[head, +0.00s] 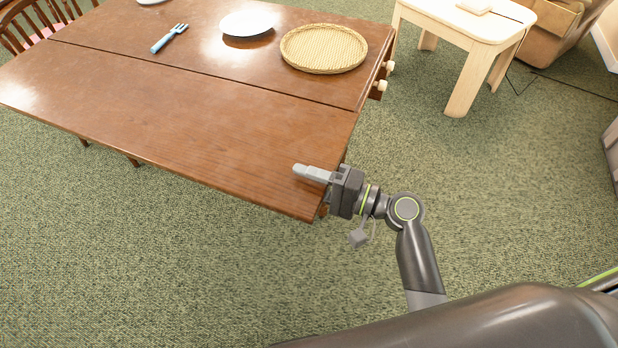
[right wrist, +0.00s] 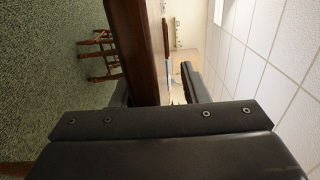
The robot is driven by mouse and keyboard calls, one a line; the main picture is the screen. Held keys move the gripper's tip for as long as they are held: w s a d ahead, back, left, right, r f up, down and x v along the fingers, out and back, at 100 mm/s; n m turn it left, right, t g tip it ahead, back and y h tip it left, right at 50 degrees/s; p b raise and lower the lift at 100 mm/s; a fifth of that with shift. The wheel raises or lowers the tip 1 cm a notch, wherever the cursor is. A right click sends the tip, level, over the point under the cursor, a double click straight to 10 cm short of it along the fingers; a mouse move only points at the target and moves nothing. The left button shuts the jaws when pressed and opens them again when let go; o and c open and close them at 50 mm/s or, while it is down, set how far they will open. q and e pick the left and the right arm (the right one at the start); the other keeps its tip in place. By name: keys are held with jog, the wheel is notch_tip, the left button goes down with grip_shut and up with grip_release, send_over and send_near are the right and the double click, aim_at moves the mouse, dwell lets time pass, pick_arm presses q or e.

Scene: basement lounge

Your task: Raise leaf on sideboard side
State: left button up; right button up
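The brown wooden drop-leaf table (head: 205,35) fills the upper left of the head view. Its near leaf (head: 190,115) looks about level with the fixed top, with a thin seam between them. My right gripper (head: 312,173) is at the leaf's near right corner, one grey finger showing above the surface. In the right wrist view the leaf's edge (right wrist: 135,50) runs between the fingers, with a gap to the right-hand finger (right wrist: 193,82). The leaf's support underneath is hidden. My left gripper is not in view.
A round woven mat (head: 324,48), a white plate (head: 248,23) and a blue-handled fork (head: 169,39) lie on the fixed top. A pale side table (head: 465,25) stands at the upper right. A wooden chair (head: 30,25) is at the far left. Green carpet in front is clear.

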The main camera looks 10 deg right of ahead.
jog(key=shift+s+f, duration=0.1)
jog(key=shift+s+d, duration=0.15)
jog(key=shift+d, duration=0.1)
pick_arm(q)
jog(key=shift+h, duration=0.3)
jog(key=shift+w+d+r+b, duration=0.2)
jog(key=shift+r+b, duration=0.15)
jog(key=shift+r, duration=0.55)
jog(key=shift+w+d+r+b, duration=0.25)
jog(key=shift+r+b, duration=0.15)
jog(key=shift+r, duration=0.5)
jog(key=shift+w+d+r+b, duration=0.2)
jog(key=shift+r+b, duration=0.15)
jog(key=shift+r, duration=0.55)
pick_arm(e)
jog(key=v, duration=1.6)
jog(key=shift+s+d, duration=0.2)
jog(key=shift+d, duration=0.1)
